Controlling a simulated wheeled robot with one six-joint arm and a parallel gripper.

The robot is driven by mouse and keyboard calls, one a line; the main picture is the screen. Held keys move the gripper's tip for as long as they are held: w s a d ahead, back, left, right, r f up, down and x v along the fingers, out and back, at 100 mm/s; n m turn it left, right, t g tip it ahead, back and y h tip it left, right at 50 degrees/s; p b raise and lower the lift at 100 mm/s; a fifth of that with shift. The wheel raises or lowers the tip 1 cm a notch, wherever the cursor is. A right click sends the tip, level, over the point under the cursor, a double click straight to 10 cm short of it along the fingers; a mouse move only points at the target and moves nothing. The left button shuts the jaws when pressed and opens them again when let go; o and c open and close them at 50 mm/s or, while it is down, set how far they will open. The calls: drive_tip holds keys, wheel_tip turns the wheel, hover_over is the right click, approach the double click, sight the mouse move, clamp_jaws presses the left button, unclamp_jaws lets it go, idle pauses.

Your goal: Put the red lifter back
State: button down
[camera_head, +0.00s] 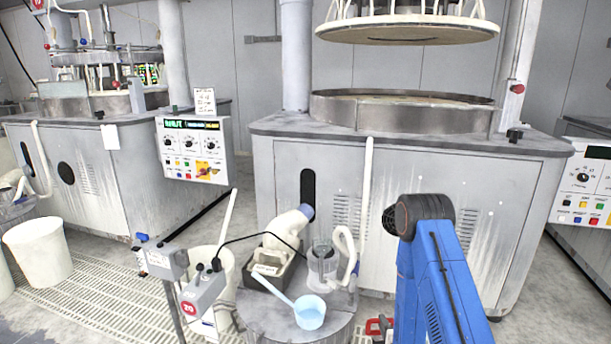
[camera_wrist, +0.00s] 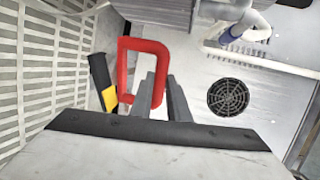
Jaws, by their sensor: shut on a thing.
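The red lifter (camera_wrist: 126,62) is a red rectangular loop in the wrist view. My gripper (camera_wrist: 165,78) is shut on its right side, and the fingers hide part of that side. In the head view only a small red piece of the lifter (camera_head: 374,326) shows at the bottom edge, beside my blue arm. My gripper itself is out of sight there. I cannot tell from these views whether the lifter touches anything else.
A black and yellow object (camera_wrist: 103,84) is just left of the lifter. A round stand (camera_head: 262,325) holds a light-blue dipper (camera_head: 309,311), a clear jug (camera_head: 323,265) and a white bottle (camera_head: 287,227). A large grey polishing machine (camera_head: 420,180) stands behind.

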drive_tip(key=shift+s+f, duration=1.15)
drive_tip(key=shift+f, duration=0.05)
